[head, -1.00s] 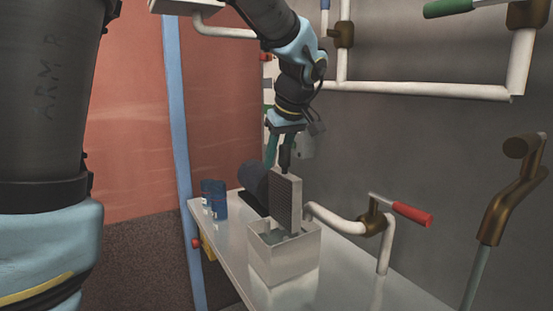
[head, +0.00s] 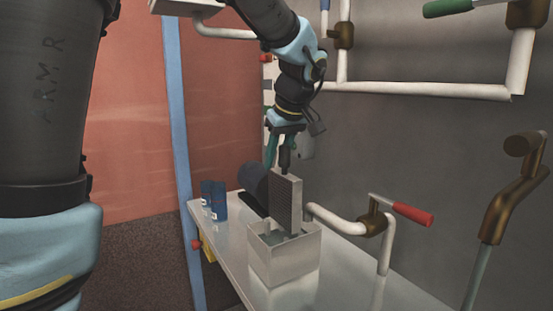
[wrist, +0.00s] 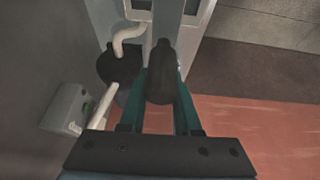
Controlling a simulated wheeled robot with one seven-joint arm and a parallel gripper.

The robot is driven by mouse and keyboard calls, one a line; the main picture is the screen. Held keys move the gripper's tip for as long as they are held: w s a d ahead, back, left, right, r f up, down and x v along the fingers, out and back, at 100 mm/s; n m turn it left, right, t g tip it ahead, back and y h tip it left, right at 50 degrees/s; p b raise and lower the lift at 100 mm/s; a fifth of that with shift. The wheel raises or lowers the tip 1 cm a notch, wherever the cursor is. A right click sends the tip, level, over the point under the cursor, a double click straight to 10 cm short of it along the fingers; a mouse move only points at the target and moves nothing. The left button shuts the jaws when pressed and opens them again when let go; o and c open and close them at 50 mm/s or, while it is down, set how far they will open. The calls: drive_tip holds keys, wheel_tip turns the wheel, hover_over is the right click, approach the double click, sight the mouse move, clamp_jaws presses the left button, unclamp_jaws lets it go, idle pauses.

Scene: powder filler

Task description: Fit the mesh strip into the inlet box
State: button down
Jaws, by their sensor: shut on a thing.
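The mesh strip (head: 286,203) is a grey upright slab with a dark perforated face and a dark knob on top. My gripper (head: 284,158) is shut on the knob, which also shows between the green fingers in the wrist view (wrist: 163,75). The inlet box (head: 285,268) is a pale open-topped box on the bench. The strip stands over the box opening, and its lower end reaches down to about the rim. I cannot tell how far inside it is. The wrist view mostly hides the strip behind the knob.
The bench (head: 345,280) carries a dark cylindrical motor (head: 253,178) behind the strip and blue containers (head: 214,200) at the left. A white pipe with a red-handled valve (head: 412,213) runs close to the right of the box. The grey wall is behind.

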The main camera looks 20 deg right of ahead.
sight(286, 175)
drive_tip(key=shift+f+b, duration=4.85)
drive_tip(key=shift+f, duration=0.75)
drive_tip(key=c, duration=0.5)
unclamp_jaws()
drive_tip(key=shift+c, duration=0.2)
drive_tip(key=v, duration=1.1)
drive_tip(key=shift+s, duration=0.1)
